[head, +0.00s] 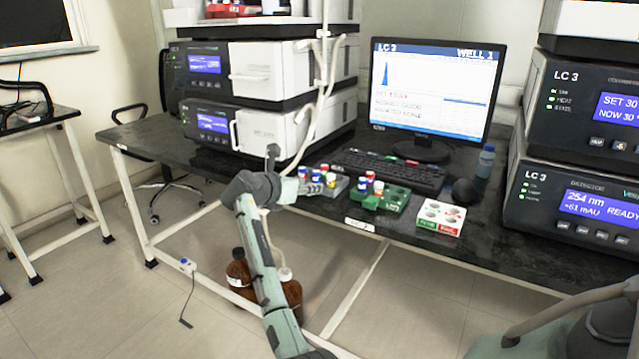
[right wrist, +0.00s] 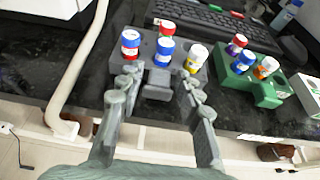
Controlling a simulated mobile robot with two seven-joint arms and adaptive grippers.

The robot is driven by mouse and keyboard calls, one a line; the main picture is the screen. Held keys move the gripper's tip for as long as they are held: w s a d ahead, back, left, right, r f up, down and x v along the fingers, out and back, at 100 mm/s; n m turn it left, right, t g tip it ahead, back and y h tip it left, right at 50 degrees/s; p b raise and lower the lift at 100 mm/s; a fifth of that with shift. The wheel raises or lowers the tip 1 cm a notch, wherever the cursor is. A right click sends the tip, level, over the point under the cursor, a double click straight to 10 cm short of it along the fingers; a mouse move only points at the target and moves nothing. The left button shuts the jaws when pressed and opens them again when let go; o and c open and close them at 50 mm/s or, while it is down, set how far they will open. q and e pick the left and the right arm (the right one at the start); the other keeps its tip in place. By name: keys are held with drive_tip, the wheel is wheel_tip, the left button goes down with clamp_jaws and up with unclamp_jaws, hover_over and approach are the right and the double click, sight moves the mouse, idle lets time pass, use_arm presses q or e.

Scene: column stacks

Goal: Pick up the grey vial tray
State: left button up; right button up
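The grey vial tray (head: 340,186) lies on the dark bench in front of the keyboard. In the right wrist view, the tray (right wrist: 181,46) holds several vials with red, blue and white caps. A grey tab (right wrist: 158,83) sticks out from its near side. My right gripper (right wrist: 160,86) is open, with one finger on each side of this tab. I cannot tell whether the fingers touch it. In the head view, my right gripper (head: 298,188) is at the tray's near left side and partly hides it. My left gripper is not in view.
A green vial tray (head: 396,198) stands just right of the grey one, with a white tray (head: 441,217) further right. Behind are the keyboard (head: 388,172) and monitor (head: 437,85). Stacked instruments (head: 265,130) stand at left, with a hanging pale tube near my gripper.

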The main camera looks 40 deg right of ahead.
clamp_jaws()
drive_tip(key=shift+r, duration=0.1)
